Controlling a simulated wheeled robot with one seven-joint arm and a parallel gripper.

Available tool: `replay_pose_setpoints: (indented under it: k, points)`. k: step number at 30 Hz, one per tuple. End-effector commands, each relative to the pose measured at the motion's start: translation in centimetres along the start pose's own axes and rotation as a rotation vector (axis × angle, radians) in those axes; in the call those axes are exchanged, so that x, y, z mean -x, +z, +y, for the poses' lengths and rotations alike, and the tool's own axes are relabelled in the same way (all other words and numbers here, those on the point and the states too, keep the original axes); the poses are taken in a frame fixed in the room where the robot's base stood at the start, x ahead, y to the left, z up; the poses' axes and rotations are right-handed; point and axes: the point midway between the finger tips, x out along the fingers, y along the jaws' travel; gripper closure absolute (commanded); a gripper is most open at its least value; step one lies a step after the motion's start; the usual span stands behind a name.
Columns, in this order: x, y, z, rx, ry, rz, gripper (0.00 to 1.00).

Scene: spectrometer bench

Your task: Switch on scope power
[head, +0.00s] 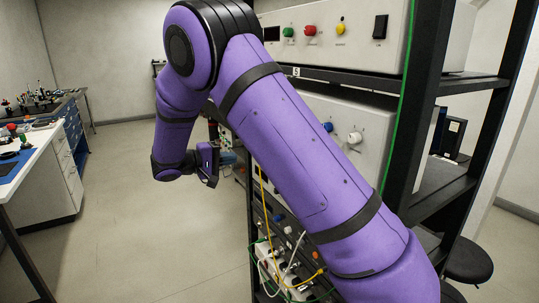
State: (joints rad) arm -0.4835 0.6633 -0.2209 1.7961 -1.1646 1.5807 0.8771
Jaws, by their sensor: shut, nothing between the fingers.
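My gripper (214,161) is at the left side of the equipment rack, close to its front. It is shut and empty; its fingertips are small and hard to make out. My purple arm crosses the middle of the view and hides much of the rack front. A black rocker switch (380,27) sits at the right of the upper white unit (355,53), well above and right of my gripper. I cannot tell which control is the scope power; no scope is clearly in view.
The upper unit has green (288,32), red (310,30) and yellow (340,28) knobs. A lower unit (340,109) has blue and white knobs. Cables (263,205) hang at the lower rack. A bench (45,170) stands left; the floor between is clear.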

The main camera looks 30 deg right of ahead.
Motion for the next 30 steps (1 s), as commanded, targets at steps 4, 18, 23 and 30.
replay_pose_setpoints:
  k: [4, 18, 23, 30]
  points:
    - [-0.1, 0.0, 0.0, 0.000, -0.001, 0.000, 1.00]
    - [-6.2, 0.1, 0.0, 0.002, -0.003, -0.004, 1.00]
    - [-9.2, 0.1, 0.0, 0.000, -0.003, -0.004, 1.00]
    - [-12.7, 0.0, 0.0, 0.001, -0.002, -0.003, 1.00]
